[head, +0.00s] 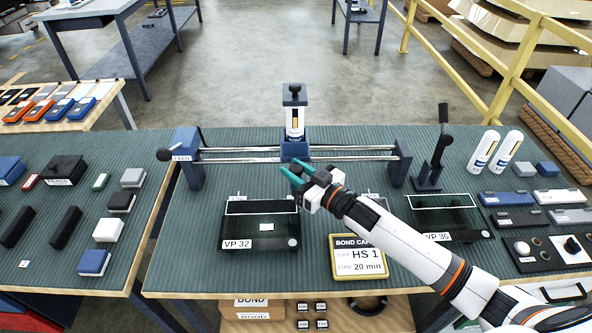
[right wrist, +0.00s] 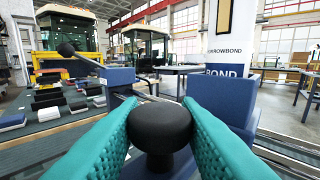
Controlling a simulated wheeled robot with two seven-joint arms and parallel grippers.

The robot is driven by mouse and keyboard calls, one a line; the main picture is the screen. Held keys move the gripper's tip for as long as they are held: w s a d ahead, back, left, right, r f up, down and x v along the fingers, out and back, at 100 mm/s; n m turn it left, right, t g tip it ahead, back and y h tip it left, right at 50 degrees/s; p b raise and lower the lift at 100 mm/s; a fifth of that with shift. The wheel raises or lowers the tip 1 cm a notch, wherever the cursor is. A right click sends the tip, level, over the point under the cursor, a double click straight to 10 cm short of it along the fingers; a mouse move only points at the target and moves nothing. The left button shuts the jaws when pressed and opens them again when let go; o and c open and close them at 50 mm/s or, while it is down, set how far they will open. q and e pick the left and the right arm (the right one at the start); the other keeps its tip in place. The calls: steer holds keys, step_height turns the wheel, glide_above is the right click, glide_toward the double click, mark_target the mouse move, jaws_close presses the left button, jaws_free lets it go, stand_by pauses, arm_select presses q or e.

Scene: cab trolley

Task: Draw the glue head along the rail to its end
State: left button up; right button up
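The glue head (head: 295,121) is an upright white cartridge with a black cap. It stands on a blue carriage (head: 290,150) on the rail (head: 347,152), about midway between the blue left end block (head: 187,165) and the right end block (head: 399,165). My right gripper (head: 290,170) is at the carriage's front. In the right wrist view its teal fingers flank the carriage's black knob (right wrist: 160,126) and appear to touch it on both sides. The carriage (right wrist: 228,105) shows behind the knob. My left gripper is not in view.
A black lever (head: 437,150) stands right of the rail, with two white cartridges (head: 494,151) beyond it. In front are two dark trays, VP 32 (head: 235,244) and VP 39 (head: 450,236), and a bond card (head: 358,257). The mat along the rail's front is clear at left.

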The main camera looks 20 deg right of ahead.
steer(key=shift+a, duration=0.1)
jaws_close()
steer(key=shift+a, duration=0.4)
steer(key=w+a, duration=0.2)
steer(key=a, duration=0.5)
steer(key=w+a+b, duration=0.1)
steer(key=w+a, duration=0.1)
steer(key=a, duration=0.6)
steer(key=shift+w, duration=0.3)
steer(key=o, duration=1.1)
jaws_free()
